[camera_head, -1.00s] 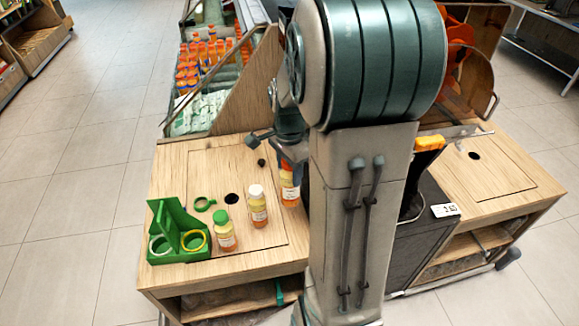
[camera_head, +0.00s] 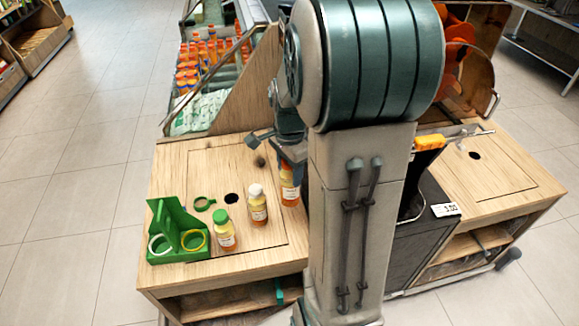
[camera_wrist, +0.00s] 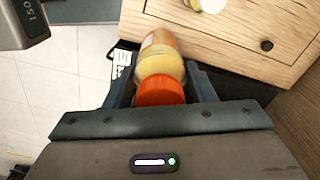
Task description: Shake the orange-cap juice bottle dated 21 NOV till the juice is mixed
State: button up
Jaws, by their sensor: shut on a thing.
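My gripper (camera_wrist: 160,88) is shut on a bottle with an orange cap (camera_wrist: 160,92), held between its two fingers in the wrist view. The bottle's body (camera_wrist: 157,60) is pale yellow near the cap and orange farther off, so the juice shows two layers. In the head view the held bottle (camera_head: 290,190) is beside my arm, at the right of the other bottles, and partly hidden. I cannot read its date. A white-cap bottle (camera_head: 258,207) and a green-cap bottle (camera_head: 225,236) stand upright on the wooden counter (camera_head: 175,190).
A green holder with rings (camera_head: 175,235) stands at the counter's front left, with a loose green ring (camera_head: 204,204) behind it. A hole (camera_head: 231,198) is in the counter top. Many orange-cap bottles (camera_head: 195,70) stand in the display behind. A price tag (camera_head: 445,210) is at the right.

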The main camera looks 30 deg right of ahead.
jog(key=shift+r+p, duration=1.5)
jog(key=shift+r, duration=0.4)
jog(key=shift+f+b, duration=1.45)
jog(key=shift+f, duration=0.4)
